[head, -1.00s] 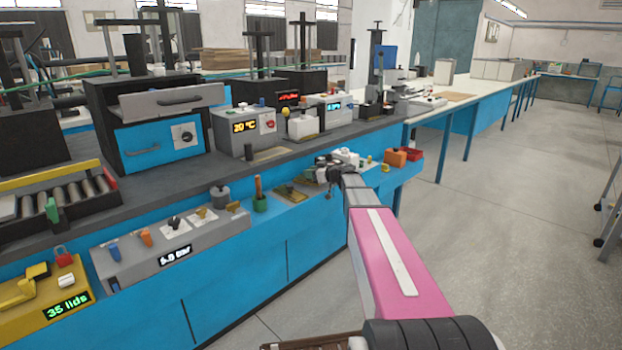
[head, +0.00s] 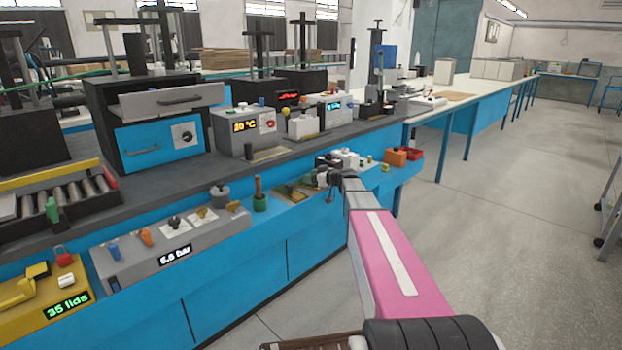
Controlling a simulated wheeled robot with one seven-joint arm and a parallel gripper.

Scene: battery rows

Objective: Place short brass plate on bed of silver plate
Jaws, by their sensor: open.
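My gripper (head: 322,180) is small in the head view, over the blue front shelf at the far end of my pink arm; it is open. A flat brass-coloured plate (head: 287,194) lies on the shelf just left of my gripper, partly covered by it. Whether this is the short brass plate is too small to tell. Two pale silvery plates (head: 175,224) sit on the grey sloped panel further left, with small knobs or levers on them. A small brass-coloured piece (head: 234,207) stands at that panel's right end. I cannot tell which is the silver plate with the bed.
A green cup with a brown handle (head: 259,197) stands left of the brass-coloured plate. White blocks (head: 346,158), an orange box (head: 395,158) and a red tray (head: 416,153) are right of my gripper. Grey machines (head: 247,140) line the dark bench behind.

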